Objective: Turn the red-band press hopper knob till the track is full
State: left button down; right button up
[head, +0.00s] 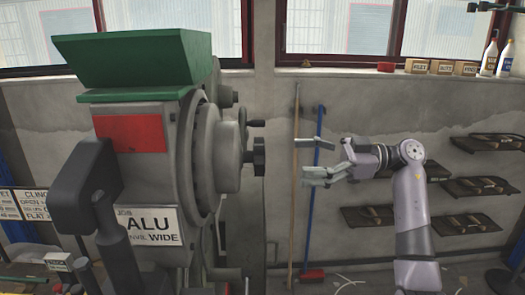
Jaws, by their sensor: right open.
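The press (160,165) fills the left half of the head view, with a green hopper (140,58) on top and a red panel (131,134) on its front. A dark knob (259,157) sticks out at the end of a round grey housing on the press's right side. My right gripper (306,161) is open and empty, to the right of the knob and apart from it, with its fingers pointing left toward it. I cannot make out the track or its fill. My left gripper is not in view.
A dark handle-like part (87,185) stands in front of the press at left. A blue pole (317,200) and a wooden pole (294,200) lean on the wall behind my gripper. Wall shelves (470,226) hang at right.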

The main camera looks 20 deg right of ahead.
aim_at(263, 160)
jog(key=p+x, duration=0.3)
jog(key=x, duration=0.6)
jog(key=shift+a, duration=0.15)
jog(key=shift+c, duration=0.4)
jog(key=c, duration=1.1)
